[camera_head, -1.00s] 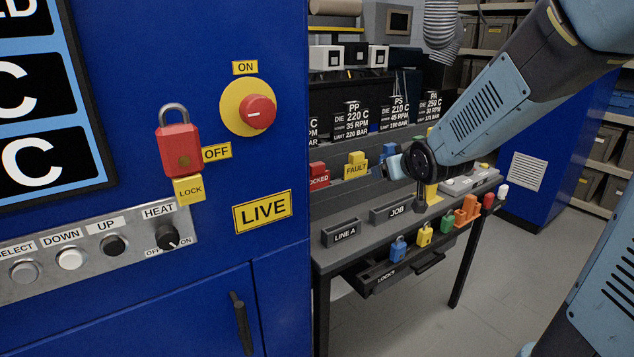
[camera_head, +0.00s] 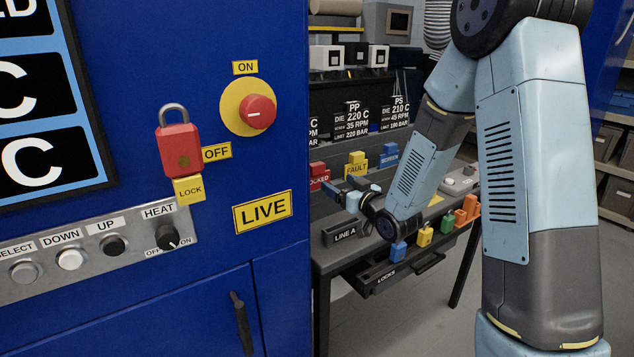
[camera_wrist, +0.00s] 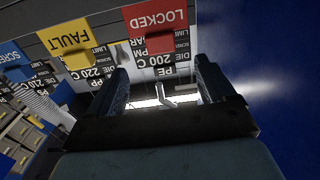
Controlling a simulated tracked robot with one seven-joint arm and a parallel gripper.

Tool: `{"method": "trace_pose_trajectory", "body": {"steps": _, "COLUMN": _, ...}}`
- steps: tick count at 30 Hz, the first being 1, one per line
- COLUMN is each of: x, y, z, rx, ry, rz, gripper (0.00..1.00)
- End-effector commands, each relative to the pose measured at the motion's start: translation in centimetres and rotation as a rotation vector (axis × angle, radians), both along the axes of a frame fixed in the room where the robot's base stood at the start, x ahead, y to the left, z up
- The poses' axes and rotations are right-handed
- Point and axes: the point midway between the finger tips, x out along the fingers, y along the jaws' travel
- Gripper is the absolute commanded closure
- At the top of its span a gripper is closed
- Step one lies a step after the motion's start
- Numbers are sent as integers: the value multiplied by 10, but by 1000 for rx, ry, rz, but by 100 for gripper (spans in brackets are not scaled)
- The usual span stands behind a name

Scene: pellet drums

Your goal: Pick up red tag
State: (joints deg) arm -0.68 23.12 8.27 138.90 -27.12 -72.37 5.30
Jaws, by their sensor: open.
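The red tag reads LOCKED and stands in the tag row on the bench, at the left end beside the blue cabinet. It shows in the head view (camera_head: 319,176) and large in the wrist view (camera_wrist: 155,24), at the top. My gripper (camera_head: 338,191) is just to the right of and in front of the red tag in the head view. In the wrist view my gripper (camera_wrist: 163,82) is open and empty, with its two fingers apart and the tag beyond them. The tag and fingers look apart, but the exact gap is unclear.
A yellow FAULT tag (camera_head: 356,164) and a blue SCREEN tag (camera_head: 389,155) stand right of the red tag. The blue cabinet (camera_head: 272,290) is close on the left, with a red padlock (camera_head: 180,150). Small coloured locks line the bench front.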

Motion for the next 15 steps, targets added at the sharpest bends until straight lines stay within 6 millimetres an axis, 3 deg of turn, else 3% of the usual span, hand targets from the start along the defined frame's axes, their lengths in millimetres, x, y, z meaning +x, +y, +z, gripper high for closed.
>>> {"method": "trace_pose_trajectory", "body": {"steps": 9, "x": 45, "y": 30, "z": 0, "rx": 0, "ry": 0, "rz": 0, "gripper": 17}}
{"method": "trace_pose_trajectory", "body": {"steps": 15, "x": 59, "y": 40, "z": 0, "rx": -1, "ry": 1, "rz": -1, "gripper": 17}}
